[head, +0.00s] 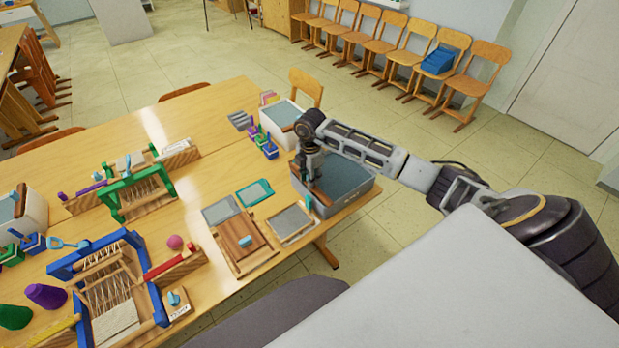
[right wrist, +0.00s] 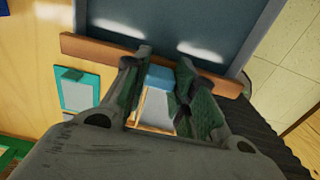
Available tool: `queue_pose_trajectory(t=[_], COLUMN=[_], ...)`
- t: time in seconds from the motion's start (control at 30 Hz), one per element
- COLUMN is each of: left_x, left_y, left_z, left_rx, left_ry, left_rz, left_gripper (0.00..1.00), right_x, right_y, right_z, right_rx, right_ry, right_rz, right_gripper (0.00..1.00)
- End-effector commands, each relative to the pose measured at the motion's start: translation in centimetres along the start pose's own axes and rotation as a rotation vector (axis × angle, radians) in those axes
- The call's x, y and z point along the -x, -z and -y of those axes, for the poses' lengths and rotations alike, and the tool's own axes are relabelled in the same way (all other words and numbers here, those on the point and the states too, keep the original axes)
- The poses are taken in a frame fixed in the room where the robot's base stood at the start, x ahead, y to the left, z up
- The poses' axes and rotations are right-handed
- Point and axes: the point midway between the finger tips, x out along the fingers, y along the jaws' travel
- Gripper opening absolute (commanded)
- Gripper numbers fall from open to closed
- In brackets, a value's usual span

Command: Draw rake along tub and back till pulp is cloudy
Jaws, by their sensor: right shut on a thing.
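The grey tub (head: 347,209) stands at the table's right end, holding flat dark blue-grey pulp (head: 345,174). My right gripper (head: 311,184) is over the tub's left end, pointing down. It is shut on the blue handle (right wrist: 159,77) of the rake, which shows between the fingers in the right wrist view. The rake's brown wooden bar (right wrist: 100,52) lies across the tub's end, reaching over its left rim. In the head view the bar (head: 321,197) is partly hidden by the gripper. I cannot tell how deep it sits. My left gripper is not in view.
Framed screens (head: 290,222) and a wooden board (head: 243,240) lie left of the tub. Looms (head: 112,285) fill the table's left. Open floor lies beyond the tub.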

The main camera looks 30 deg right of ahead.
Motion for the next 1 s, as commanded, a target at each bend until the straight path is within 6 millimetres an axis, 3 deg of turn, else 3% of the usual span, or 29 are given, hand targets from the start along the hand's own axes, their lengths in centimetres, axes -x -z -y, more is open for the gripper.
queue_pose_trajectory(t=[0.17, 0.37, 0.67, 1.0], left_x=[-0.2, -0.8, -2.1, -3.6], left_y=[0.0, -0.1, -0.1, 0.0], left_z=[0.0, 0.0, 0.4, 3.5], left_rx=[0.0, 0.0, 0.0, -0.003], left_ry=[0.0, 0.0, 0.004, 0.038], left_rz=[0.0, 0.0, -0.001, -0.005], left_gripper=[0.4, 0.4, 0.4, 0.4], right_x=[0.0, 0.0, -0.1, 0.0], right_y=[-1.5, -4.7, -12.1, -19.3], right_z=[0.0, 0.0, -0.1, -0.1], right_rx=[-0.002, -0.003, -0.006, -0.004], right_ry=[-0.001, -0.001, -0.002, -0.003], right_rz=[0.001, 0.002, 0.003, 0.001], right_gripper=[0.0, 0.0, 0.0, 0.0])
